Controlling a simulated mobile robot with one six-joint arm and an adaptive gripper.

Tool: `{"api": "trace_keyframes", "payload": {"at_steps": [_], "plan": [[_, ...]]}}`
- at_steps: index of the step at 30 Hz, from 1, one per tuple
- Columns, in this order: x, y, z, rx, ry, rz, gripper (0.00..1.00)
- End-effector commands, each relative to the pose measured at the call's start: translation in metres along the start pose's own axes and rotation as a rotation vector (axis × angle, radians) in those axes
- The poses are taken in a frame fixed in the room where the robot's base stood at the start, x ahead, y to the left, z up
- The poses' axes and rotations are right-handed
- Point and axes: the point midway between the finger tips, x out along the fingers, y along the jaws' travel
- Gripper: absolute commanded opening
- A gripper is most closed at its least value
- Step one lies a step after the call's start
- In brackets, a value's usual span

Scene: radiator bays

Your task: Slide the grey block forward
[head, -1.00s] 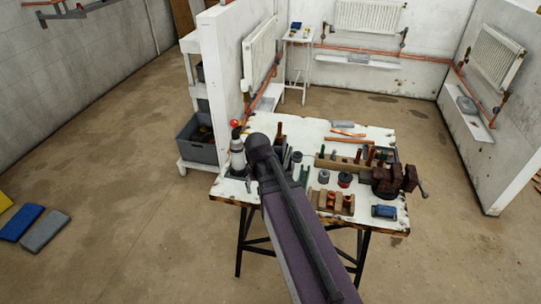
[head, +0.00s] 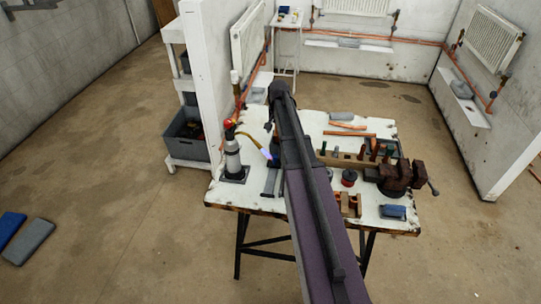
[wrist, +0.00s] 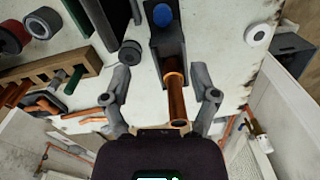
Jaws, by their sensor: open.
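A long grey block (wrist: 170,45) with a blue round part at its far end lies on the white bench top in the wrist view. A copper tube (wrist: 176,88) rests along it and points towards my gripper. My gripper (wrist: 162,84) is open, its two fingers apart on either side of the tube, with no contact visible. In the head view a grey piece (head: 270,182) beside the torch may be the same block; my arm hides much of that area and most of the gripper.
A torch (head: 233,160) with a red knob stands at the bench's left, a bluish flame-like glow (head: 267,155) to its right. A wooden rack (head: 345,160), a rusty vise (head: 402,174) and a blue item (head: 393,212) are on the right. A grey slab (head: 342,116) lies at the back.

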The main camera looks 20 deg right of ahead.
Motion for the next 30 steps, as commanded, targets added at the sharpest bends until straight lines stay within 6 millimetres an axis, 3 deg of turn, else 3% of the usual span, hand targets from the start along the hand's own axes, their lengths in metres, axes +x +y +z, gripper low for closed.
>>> {"api": "trace_keyframes", "payload": {"at_steps": [17,30], "plan": [[0.004,-0.009,0.004,-0.011,0.0,0.0,0.76],[0.033,-0.01,0.005,-0.012,0.0,0.0,0.76]]}}
